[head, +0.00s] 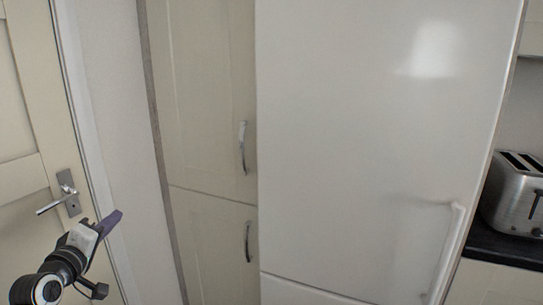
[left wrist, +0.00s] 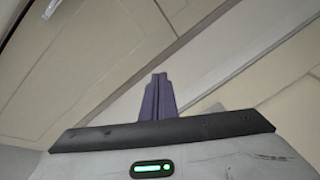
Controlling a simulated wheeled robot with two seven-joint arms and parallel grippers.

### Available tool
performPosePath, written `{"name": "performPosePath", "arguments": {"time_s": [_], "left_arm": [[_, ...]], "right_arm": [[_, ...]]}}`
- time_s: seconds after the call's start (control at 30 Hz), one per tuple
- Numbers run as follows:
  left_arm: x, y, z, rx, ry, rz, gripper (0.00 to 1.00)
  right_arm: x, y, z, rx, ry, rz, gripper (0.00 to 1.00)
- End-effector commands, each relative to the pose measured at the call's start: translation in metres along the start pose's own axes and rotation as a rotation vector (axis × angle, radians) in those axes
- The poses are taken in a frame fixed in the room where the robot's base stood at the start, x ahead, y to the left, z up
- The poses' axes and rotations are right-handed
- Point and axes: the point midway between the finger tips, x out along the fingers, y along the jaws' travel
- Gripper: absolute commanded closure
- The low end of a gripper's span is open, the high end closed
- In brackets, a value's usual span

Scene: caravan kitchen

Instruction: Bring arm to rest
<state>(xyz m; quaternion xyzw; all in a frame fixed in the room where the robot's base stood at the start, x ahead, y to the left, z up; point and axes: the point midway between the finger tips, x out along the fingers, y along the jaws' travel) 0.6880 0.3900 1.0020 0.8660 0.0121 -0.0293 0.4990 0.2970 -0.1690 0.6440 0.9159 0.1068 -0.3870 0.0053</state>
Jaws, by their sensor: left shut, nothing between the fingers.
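My left gripper (head: 108,222) is raised at the lower left of the head view, in front of the white wall strip beside the door. Its purple fingers are together and nothing is between them. In the left wrist view the fingers (left wrist: 157,97) also show side by side and shut, pointing away from the camera. The gripper appears apart from the door and the cupboards, though the exact distance is hard to tell. My right gripper is not in view.
A cream door (head: 22,135) with a metal handle (head: 62,195) is at the left. Tall cream cupboards (head: 205,90) with metal handles stand beside a white fridge (head: 370,130). A metal toaster (head: 515,200) sits on a dark counter (head: 500,247) at the right.

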Motion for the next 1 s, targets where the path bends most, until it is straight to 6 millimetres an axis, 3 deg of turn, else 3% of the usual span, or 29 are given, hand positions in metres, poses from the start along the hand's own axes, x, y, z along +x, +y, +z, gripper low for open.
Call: {"name": "performPosePath", "arguments": {"time_s": [0.03, 0.23, 0.3, 0.47, 0.67, 0.8, 1.0], "left_arm": [[-0.004, -0.004, -0.023, 0.051, 0.019, -0.011, 1.00], [-0.019, -0.008, -0.095, 0.210, 0.080, -0.048, 1.00], [-0.024, -0.032, -0.064, 0.267, 0.034, -0.083, 1.00], [-0.043, -0.075, -0.018, 0.429, -0.048, -0.144, 1.00], [-0.087, -0.141, 0.056, 0.676, -0.203, -0.215, 1.00], [-0.144, -0.195, 0.123, 0.898, -0.372, -0.246, 1.00], [-0.239, -0.250, 0.202, 1.174, -0.613, -0.226, 1.00]], "right_arm": [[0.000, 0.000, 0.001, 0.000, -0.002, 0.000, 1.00], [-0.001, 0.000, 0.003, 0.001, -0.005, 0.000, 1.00], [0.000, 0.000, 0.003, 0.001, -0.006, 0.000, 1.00], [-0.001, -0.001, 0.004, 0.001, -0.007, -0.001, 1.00], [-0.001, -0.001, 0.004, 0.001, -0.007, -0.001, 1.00], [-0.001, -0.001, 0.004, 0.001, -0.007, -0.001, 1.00], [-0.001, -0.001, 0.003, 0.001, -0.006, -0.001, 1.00]]}}
